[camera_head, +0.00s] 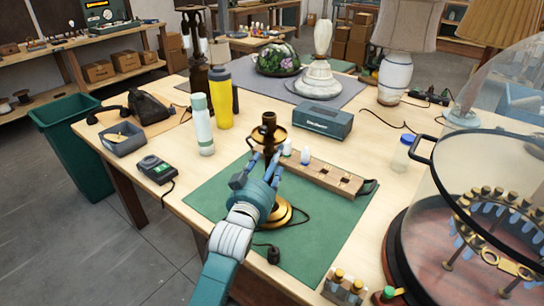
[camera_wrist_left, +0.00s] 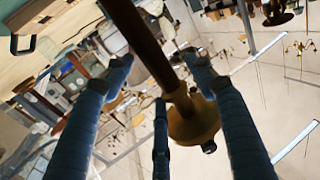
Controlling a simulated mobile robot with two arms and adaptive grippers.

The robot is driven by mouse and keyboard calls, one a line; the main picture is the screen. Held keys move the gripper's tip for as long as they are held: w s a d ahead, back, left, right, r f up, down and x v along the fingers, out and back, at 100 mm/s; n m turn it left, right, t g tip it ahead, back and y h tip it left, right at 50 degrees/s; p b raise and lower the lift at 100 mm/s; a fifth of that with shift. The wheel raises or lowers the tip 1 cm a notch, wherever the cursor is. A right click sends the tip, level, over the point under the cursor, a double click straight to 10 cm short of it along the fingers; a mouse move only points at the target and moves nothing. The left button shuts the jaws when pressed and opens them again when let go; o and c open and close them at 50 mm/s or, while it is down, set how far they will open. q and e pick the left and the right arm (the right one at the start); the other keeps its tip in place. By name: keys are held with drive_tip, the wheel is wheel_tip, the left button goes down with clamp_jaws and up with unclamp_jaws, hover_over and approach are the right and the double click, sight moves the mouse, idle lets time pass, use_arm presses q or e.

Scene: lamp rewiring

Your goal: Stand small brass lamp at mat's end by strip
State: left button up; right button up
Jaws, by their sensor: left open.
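The small brass lamp (camera_head: 269,145) stands upright on the green mat (camera_head: 322,238), with its dark stem, cup-like top and round gold base (camera_head: 289,213) showing. A wooden strip (camera_head: 325,174) with small white bulbs lies along the mat's far edge, just behind the lamp. My left gripper (camera_head: 265,165) is at the stem, below the cup, and hides the stem's lower part. In the left wrist view, the stem (camera_wrist_left: 145,38) and flared cup (camera_wrist_left: 193,120) lie between the spread fingers (camera_wrist_left: 160,75). Whether any finger touches is unclear. My right gripper is not in view.
A glass dome (camera_head: 490,130) stands at the right. A blue-grey box (camera_head: 322,121), a yellow bottle (camera_head: 221,100) and a pale bottle (camera_head: 202,125) stand beyond the mat. A dark meter (camera_head: 156,169) lies left of it. The mat's front right part is mostly clear.

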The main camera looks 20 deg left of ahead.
sight(272, 141)
use_arm(q)
drive_tip(key=shift+w, duration=0.9)
drive_tip(key=shift+c, duration=0.3)
clamp_jaws()
drive_tip(key=shift+w+r+p, duration=0.1)
drive_tip(key=shift+r+p, duration=0.6)
drive_tip(key=shift+r, duration=0.1)
drive_tip(key=shift+r+p, duration=1.9)
drive_tip(key=shift+r, duration=0.15)
